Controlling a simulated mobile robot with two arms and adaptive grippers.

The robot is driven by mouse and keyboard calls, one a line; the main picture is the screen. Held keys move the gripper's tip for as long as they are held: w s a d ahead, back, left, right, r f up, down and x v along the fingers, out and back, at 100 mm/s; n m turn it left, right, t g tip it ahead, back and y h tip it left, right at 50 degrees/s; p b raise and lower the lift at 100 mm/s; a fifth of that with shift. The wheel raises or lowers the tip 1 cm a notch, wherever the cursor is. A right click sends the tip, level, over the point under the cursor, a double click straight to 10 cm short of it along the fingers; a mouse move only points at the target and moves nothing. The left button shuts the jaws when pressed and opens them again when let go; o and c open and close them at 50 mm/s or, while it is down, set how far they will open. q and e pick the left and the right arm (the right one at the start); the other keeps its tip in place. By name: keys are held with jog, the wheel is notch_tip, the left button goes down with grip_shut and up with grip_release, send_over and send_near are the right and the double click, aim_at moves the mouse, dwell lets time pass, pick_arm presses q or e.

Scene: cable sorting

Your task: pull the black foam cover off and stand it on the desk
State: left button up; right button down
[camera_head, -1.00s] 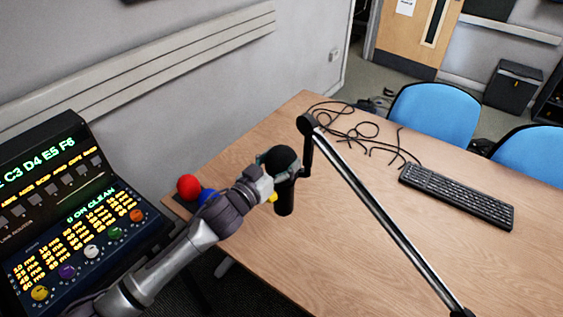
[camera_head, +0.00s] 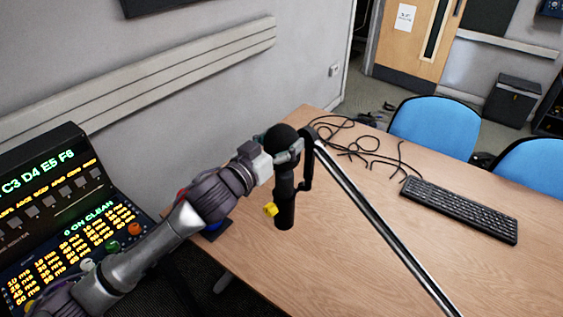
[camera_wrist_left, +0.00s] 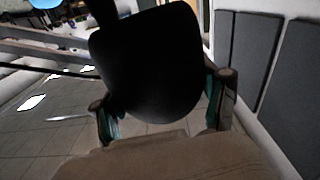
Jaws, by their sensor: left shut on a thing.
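The black foam cover (camera_head: 282,136) is a dark ball at the top of the upright black microphone (camera_head: 285,205). My left gripper (camera_head: 284,155) is shut on the cover from the left. Its fingers hide the join, so I cannot tell whether the cover is still around the microphone's top. In the left wrist view the cover (camera_wrist_left: 150,60) is a large dark shape between the two fingers. The desk (camera_head: 350,235) is wooden. My right gripper is not in view.
A silver and black boom arm (camera_head: 375,213) slants across the desk beside the microphone. Tangled black cables (camera_head: 360,143) and a keyboard (camera_head: 460,209) lie behind and right. A yellow object (camera_head: 270,210) is by the microphone. A lit control console (camera_head: 65,215) stands left. Bare desk lies between boom and keyboard.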

pick_arm(q)
notch_tip(320, 180, up, 7)
jog(key=shift+r+b, duration=0.1)
jog(key=shift+b, duration=0.4)
jog(key=shift+r, duration=0.55)
jog(key=shift+r+p, duration=1.05)
jog(key=shift+r, duration=0.1)
notch_tip(320, 180, up, 7)
jog(key=p, duration=0.7)
